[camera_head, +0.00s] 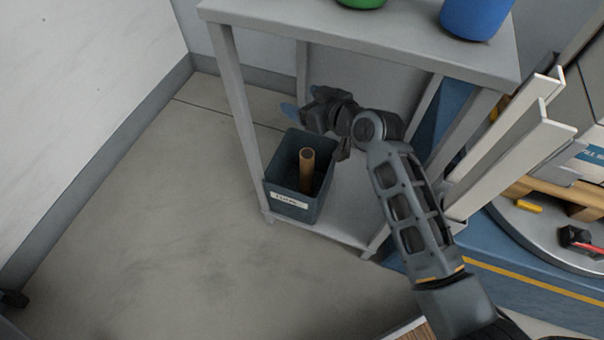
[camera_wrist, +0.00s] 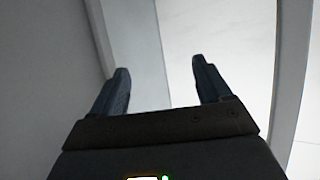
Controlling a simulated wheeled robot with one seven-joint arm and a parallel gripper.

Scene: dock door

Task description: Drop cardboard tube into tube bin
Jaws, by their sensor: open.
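A brown cardboard tube (camera_head: 307,168) stands in the tube bin (camera_head: 294,207), a dark blue-grey open box with a white label on its front. The bin stands on the low shelf under a grey table. My gripper (camera_head: 289,110) is above and behind the bin, under the tabletop, apart from the tube. In the wrist view, the two fingers (camera_wrist: 160,85) are spread with nothing between them.
The grey table (camera_head: 350,42) has its top above my gripper and legs on both sides. A green container (camera_head: 360,3) and a blue container (camera_head: 474,18) stand on it. A turntable with a pallet (camera_head: 560,198) is at right.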

